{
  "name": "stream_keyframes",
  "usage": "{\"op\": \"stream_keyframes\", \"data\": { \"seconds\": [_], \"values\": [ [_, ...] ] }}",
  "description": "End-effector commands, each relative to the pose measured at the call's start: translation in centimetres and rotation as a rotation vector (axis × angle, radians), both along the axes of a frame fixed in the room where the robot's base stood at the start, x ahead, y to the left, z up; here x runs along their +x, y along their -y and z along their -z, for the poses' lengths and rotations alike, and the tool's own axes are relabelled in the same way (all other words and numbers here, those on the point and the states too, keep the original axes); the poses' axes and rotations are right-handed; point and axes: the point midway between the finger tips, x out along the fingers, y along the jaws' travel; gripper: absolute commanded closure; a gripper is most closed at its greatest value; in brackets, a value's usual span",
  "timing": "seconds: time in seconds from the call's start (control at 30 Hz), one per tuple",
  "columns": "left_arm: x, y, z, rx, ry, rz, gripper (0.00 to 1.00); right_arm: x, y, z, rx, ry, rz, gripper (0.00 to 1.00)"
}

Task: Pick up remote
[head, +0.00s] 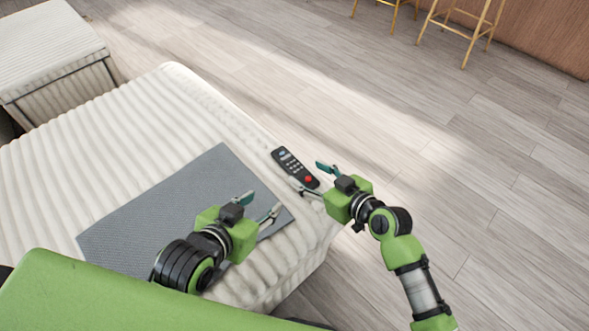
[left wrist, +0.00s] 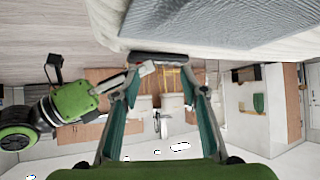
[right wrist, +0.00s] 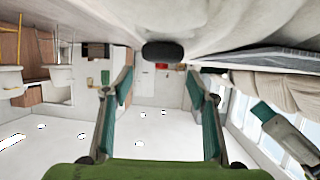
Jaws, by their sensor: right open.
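The remote (head: 290,163) is dark with pale keys and a red button. It lies on the cream ribbed couch, near its right edge, in the head view. My right gripper (head: 306,174) is open at the red-button end of the remote, with one finger to either side. In the right wrist view, the remote's dark end (right wrist: 163,51) shows beyond and between the open fingers. My left gripper (head: 263,201) is open and empty above the grey mat's near right corner. The remote also shows edge-on in the left wrist view (left wrist: 158,57), beyond the left fingertips.
The grey mat (head: 160,205) lies flat on the couch (head: 130,125), left of the remote. The couch edge drops to the wooden floor (head: 400,120) just right of the remote. Another cream seat (head: 50,50) stands at far left. Stools (head: 465,30) stand far off.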

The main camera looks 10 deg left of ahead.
Motion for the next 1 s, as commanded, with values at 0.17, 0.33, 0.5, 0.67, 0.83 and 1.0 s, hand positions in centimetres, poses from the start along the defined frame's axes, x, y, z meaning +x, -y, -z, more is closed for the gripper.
{"op": "stream_keyframes", "data": {
  "seconds": [0.17,0.33,0.5,0.67,0.83,1.0],
  "values": [
    [0.7,0.3,-0.7,-0.011,0.044,0.003,0.6,0.3,-0.5,0.3,0.001,-0.001,0.0,0.47],
    [2.3,1.0,-2.8,-0.038,0.162,0.012,0.6,1.1,-1.5,0.9,0.003,0.0,0.0,0.47],
    [4.0,1.9,-5.9,-0.075,0.319,0.022,0.6,2.1,-2.7,1.6,0.004,-0.001,0.0,0.47],
    [4.8,2.4,-8.4,-0.103,0.43,0.029,0.6,2.9,-3.6,2.1,0.001,-0.001,0.0,0.47],
    [5.0,2.6,-9.5,-0.114,0.478,0.033,0.6,3.2,-3.9,2.2,0.0,0.0,0.001,0.47],
    [5.0,2.6,-9.6,-0.115,0.48,0.033,0.6,3.2,-3.9,2.2,0.0,0.0,0.001,0.47]
  ]
}}
